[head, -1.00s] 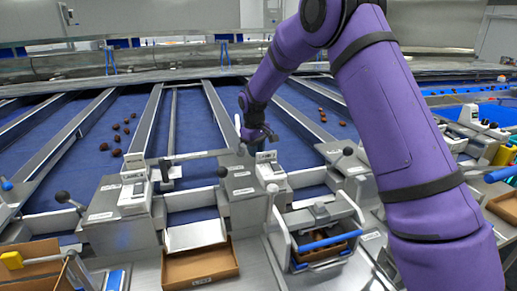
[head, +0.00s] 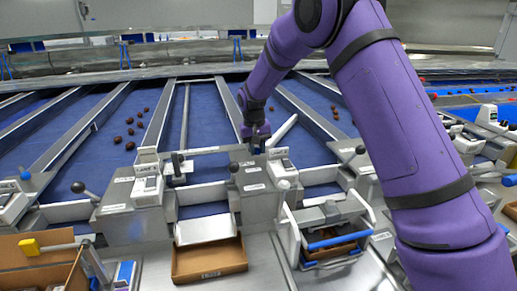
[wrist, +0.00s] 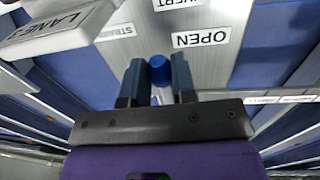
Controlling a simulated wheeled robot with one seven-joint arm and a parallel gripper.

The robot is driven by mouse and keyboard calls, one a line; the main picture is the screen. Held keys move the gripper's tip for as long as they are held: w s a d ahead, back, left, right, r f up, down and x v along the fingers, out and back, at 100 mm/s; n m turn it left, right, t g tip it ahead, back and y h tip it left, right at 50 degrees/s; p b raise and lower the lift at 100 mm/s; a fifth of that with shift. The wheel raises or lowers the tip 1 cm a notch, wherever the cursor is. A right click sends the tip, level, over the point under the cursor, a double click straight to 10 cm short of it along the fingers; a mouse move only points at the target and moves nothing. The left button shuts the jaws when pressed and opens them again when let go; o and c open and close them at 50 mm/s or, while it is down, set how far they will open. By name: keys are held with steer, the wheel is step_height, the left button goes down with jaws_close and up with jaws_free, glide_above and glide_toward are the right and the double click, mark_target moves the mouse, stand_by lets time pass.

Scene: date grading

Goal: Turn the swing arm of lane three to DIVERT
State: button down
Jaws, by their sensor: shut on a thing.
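My gripper (head: 257,147) is low over the grey lane housing (head: 253,176) at the lane end in the head view. In the wrist view my gripper (wrist: 158,78) is shut on a round blue knob (wrist: 159,66), one finger on each side. A pale swing arm (head: 283,130) slants up and right from beside my gripper across the blue lane. Labels near the knob read OPEN (wrist: 201,38) and, cut off at the top, what looks like DIVERT (wrist: 182,4).
Dates (head: 130,132) lie on a blue lane to the left. Black-knobbed levers (head: 78,187) and white boxes stand along the lane ends. A cardboard tray (head: 210,262) and a blue-handled metal bin (head: 331,241) stand in front.

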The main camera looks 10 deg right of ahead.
steer(key=shift+a, duration=0.1)
steer(key=c, duration=0.9)
jaws_free()
steer(key=shift+c, duration=0.2)
steer(key=shift+r, duration=0.1)
step_height(320, 180, up, 11)
steer(key=a, duration=0.1)
